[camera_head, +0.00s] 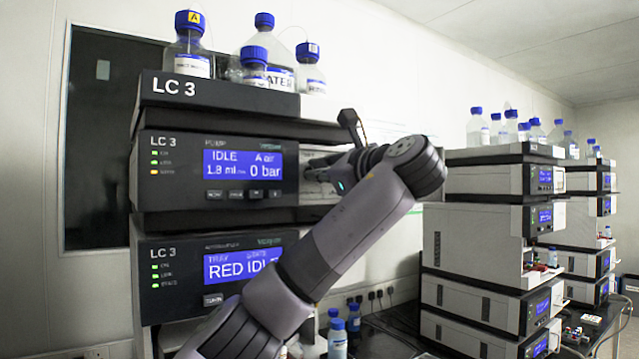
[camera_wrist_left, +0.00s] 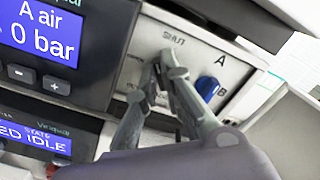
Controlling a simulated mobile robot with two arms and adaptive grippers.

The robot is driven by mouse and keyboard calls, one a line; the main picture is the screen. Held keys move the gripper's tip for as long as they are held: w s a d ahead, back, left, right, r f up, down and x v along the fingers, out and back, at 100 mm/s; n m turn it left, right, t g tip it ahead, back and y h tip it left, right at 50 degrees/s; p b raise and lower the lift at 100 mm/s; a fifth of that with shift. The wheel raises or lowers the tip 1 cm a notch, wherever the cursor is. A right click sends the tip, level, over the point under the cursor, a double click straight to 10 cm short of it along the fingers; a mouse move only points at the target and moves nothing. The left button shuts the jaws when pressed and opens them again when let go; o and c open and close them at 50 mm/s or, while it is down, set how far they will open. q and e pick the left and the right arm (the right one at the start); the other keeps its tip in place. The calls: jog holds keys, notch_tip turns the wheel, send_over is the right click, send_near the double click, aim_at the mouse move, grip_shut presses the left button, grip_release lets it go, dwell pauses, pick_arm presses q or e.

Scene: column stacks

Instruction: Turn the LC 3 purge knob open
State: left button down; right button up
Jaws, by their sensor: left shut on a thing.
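The LC 3 pump module (camera_head: 170,170) is in the left of the head view, its screen (camera_head: 243,176) reading IDLE, A air and 0 bar. Its light side panel shows in the left wrist view (camera_wrist_left: 215,65), with a SHUT label at the top, letters A and B, and a blue knob (camera_wrist_left: 207,86) beside B. My left gripper (camera_wrist_left: 162,70) is at the panel under the SHUT label, left of the blue knob. It is shut on the purge knob, which its fingertips mostly hide. In the head view my left gripper (camera_head: 332,166) is partly hidden by its own arm. My right gripper is not in view.
Capped bottles (camera_head: 265,50) stand on top of the LC 3 stack. A second module (camera_head: 168,275) with a RED IDLE screen sits below the pump. More instrument stacks (camera_head: 480,230) stand at the right. Small bottles (camera_head: 337,340) stand low between the stacks.

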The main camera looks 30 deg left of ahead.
pick_arm(q)
jog(key=n+b, duration=0.3)
jog(key=n, duration=0.5)
jog(key=shift+f+n, duration=0.15)
jog(key=shift+n, duration=0.55)
jog(key=c, duration=1.7)
grip_release()
jog(key=shift+s, duration=0.1)
jog(key=v, duration=1.2)
